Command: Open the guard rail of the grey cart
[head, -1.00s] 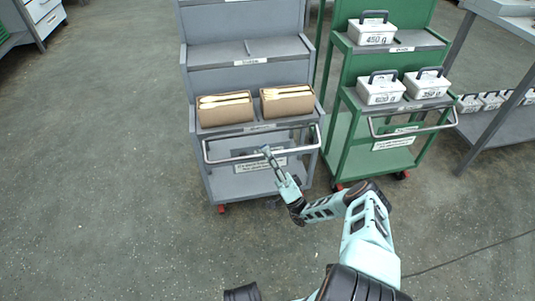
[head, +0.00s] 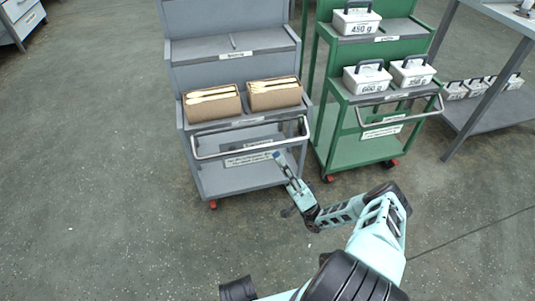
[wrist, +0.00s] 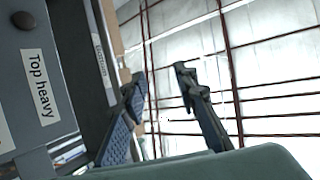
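The grey cart (head: 240,68) stands at the upper middle of the head view. Its guard rail (head: 240,151) is a pale metal bar across the front, in front of the shelf with two cardboard boxes. My gripper (head: 278,157) is near the right half of the rail, with its tips just below the bar in the picture. I cannot tell whether they touch it. In the wrist view my gripper (wrist: 160,95) has its two dark fingers apart, with no object clearly between them.
The cardboard boxes (head: 212,112) hold pale wooden spoons. A green cart (head: 355,150) with white weight boxes (head: 366,77) stands close on the right. A grey table (head: 465,115) is at the far right. The floor (head: 90,180) on the left is clear.

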